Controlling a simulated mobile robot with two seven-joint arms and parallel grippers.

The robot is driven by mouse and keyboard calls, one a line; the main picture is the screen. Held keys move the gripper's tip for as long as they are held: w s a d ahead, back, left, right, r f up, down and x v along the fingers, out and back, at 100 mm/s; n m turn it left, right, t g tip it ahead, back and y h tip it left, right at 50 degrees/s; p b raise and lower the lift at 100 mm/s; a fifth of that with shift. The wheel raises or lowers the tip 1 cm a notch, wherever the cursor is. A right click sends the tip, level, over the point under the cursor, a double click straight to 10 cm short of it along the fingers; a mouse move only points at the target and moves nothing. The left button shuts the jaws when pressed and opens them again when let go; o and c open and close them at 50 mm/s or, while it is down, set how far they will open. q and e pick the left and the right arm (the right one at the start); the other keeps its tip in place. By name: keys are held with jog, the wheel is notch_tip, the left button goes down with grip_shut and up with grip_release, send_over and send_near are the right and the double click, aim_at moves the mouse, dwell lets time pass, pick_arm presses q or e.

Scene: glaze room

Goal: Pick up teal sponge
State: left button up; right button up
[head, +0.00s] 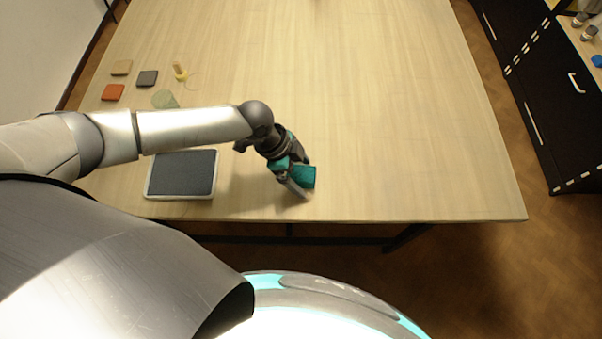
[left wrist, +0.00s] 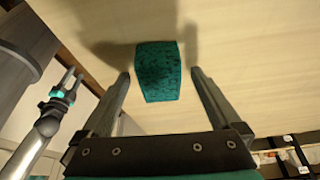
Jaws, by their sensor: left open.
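The teal sponge (head: 306,178) is a small block on the table near its front edge, right of the dark pad. My left gripper (head: 302,177) is open and at the sponge, hiding part of it in the head view. In the left wrist view the speckled sponge (left wrist: 158,71) shows between the two open fingers (left wrist: 160,73), with a gap on each side. I cannot tell whether a finger touches it. What looks like my right gripper (left wrist: 67,87) shows at the left of the left wrist view, away from the sponge; its jaws are too small to judge.
A dark pad in a white frame (head: 181,174) lies left of the gripper. Beige (head: 121,67), orange (head: 113,92) and grey (head: 147,77) tiles, a yellow-based item (head: 180,73) and a pale green disc (head: 164,99) lie farther left. The table's middle and right are clear.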

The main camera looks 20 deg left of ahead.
aim_at(301, 172)
pick_arm(q)
jog(key=c, duration=1.4)
notch_tip(301, 172, up, 20)
jog(key=shift+r+p, duration=0.1)
jog(key=shift+p, duration=0.5)
